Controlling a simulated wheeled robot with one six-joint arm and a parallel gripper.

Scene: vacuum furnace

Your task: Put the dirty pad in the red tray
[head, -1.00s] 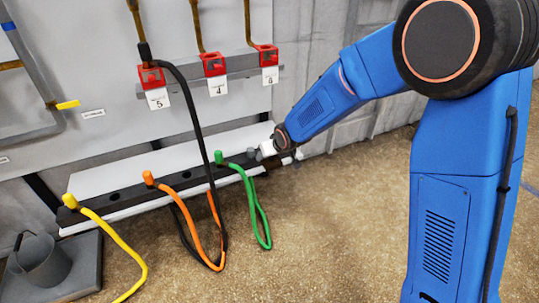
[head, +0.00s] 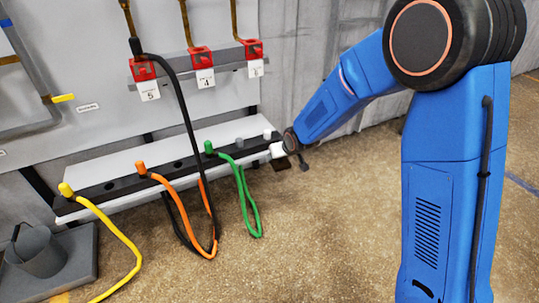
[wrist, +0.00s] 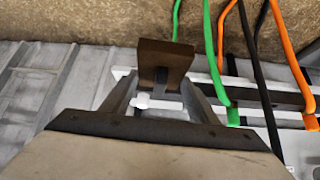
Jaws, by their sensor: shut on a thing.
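My gripper (wrist: 160,92) is shut on a brown, flat, square-faced pad (wrist: 165,60), held between the fingertips in the wrist view. In the head view my gripper (head: 279,151) is at the right end of the white shelf, with the dark pad (head: 281,165) just below it. The pad appears clear of the shelf, in front of its right end. I do not see a red tray in either view.
A black rack (head: 110,184) on the white shelf (head: 235,128) holds yellow (head: 118,240), orange (head: 190,208) and green (head: 243,190) hoses that loop down in front. A black hose hangs from a red block (head: 142,69). A grey can (head: 36,257) stands lower left. Floor is open at centre.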

